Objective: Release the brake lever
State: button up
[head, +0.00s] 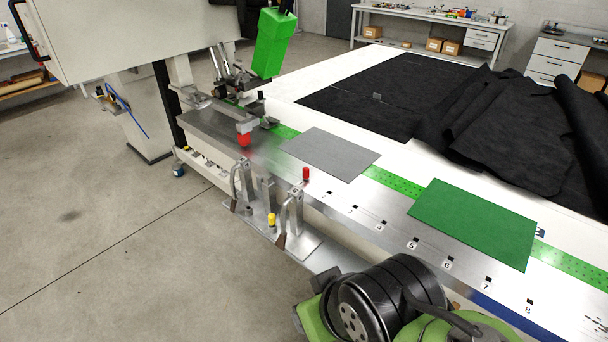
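Two upright curved metal levers stand on a bracket at the front edge of the machine bed, one at the left (241,185) and one at the right (290,215). Both have brown lower ends. I cannot tell which one is the brake lever. A small yellow knob (271,219) sits low between them, and a red knob (306,174) stands above the right one. Part of my green and black arm fills the bottom right, apart from the levers in the picture. My gripper is outside the view.
The welder head with a green block (273,42) and a red-tipped part (244,138) stands at the far left. A grey sheet (330,151) and a green sheet (474,221) lie on the numbered bed. The floor at left is clear.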

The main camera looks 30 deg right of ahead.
aim_at(35, 44)
jog(key=i+j+u, duration=0.35)
jog(key=i, duration=0.7)
jog(key=i+u, duration=0.35)
jog(key=i, duration=0.65)
jog(key=i+j, duration=0.3)
jog(key=i, duration=0.2)
jog(key=i+j, duration=0.35)
jog(key=i+l+z, duration=0.05)
jog(key=i, duration=0.1)
